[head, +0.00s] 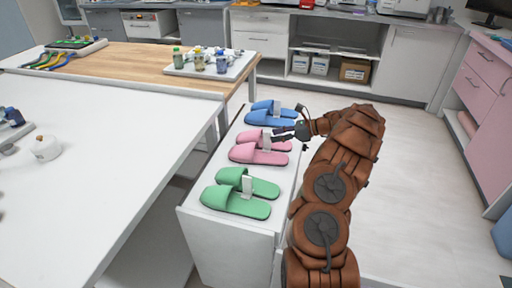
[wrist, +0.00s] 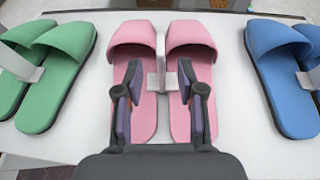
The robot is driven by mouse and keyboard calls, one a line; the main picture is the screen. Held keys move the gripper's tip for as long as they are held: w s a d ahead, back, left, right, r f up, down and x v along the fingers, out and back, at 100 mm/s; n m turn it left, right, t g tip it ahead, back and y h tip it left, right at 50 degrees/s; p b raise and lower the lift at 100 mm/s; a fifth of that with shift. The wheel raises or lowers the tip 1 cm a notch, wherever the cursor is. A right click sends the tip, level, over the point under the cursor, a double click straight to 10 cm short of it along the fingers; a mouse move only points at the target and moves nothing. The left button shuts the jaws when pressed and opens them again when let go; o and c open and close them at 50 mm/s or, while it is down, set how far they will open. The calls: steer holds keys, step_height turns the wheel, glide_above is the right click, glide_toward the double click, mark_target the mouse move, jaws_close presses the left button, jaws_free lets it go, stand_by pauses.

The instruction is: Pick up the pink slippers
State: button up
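The pink slippers (head: 259,150) lie side by side on a white cabinet top (head: 205,220), between a green pair and a blue pair. A pale upright piece (wrist: 160,62) stands between the two pink slippers and seems to join them. My gripper (head: 290,131) is at the pink pair, coming from the right in the head view. In the wrist view my gripper (wrist: 160,97) is open, with its two fingers over the pink slippers (wrist: 190,80) and the pale piece just ahead, in the gap between the fingertips. I cannot tell whether the fingers touch anything.
Green slippers (head: 240,192) are in front and blue slippers (head: 270,116) behind, close by on the same top. A white table (head: 110,145) stands left. A tray (head: 235,68) holds several bottles. The floor (head: 420,190) at right is clear.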

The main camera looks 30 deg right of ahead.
mark_target(269, 148)
steer(key=x, duration=0.3)
steer(key=shift+w+a+f, duration=0.15)
steer(key=shift+w+a, duration=0.05)
steer(key=shift+w, duration=0.05)
jaws_close()
stand_by(0.5)
